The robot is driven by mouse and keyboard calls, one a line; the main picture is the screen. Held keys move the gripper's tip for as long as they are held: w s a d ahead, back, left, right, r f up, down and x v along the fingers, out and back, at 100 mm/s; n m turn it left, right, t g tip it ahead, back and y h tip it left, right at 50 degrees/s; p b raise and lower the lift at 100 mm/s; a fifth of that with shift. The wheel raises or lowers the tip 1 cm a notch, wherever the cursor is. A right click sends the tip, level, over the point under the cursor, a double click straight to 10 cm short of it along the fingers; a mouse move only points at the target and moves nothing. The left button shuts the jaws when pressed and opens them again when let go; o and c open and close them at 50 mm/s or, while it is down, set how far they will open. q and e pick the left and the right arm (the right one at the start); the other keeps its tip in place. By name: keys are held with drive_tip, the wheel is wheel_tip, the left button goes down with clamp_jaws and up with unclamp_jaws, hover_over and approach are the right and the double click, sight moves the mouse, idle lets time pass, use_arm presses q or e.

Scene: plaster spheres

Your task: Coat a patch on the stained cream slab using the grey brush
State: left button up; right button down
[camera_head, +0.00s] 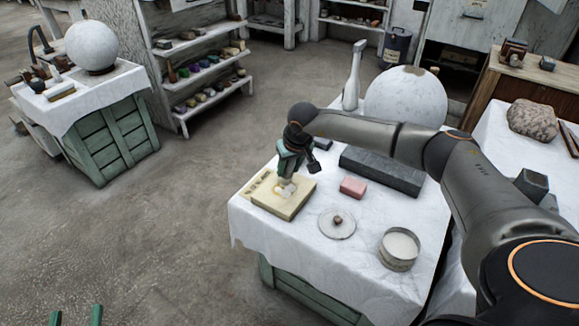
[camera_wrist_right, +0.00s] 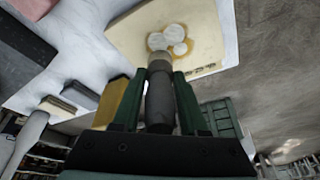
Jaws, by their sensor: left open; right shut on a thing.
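The stained cream slab (camera_head: 267,204) lies at the left end of the white-covered table. In the right wrist view the slab (camera_wrist_right: 200,50) has an orange-brown stain with several overlapping round white spots covering much of it. My right gripper (camera_head: 287,178) is over the slab, shut on the grey brush (camera_wrist_right: 160,104), which points down at it. The pale brush tip is at the near edge of the white spots; whether it touches the slab cannot be told. My left gripper (camera_head: 76,316) is open and empty at the bottom left, away from the table.
An open round tin (camera_head: 399,248) with pale content and a round knobbed lid (camera_head: 337,224) stand near the table's front.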

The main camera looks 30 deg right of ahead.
drive_tip(key=shift+s+a+r+p, duration=0.2)
drive_tip(key=shift+a+r+p, duration=0.25)
drive_tip(key=shift+r, duration=0.15)
drive_tip(key=shift+f, duration=0.1)
drive_tip(key=shift+a, duration=0.1)
drive_tip(key=shift+s+a+f, duration=0.25)
drive_tip(key=shift+a, duration=0.3)
drive_tip(key=shift+s+a+f, duration=0.25)
drive_tip(key=shift+a, duration=0.3)
drive_tip(key=shift+f, duration=0.3)
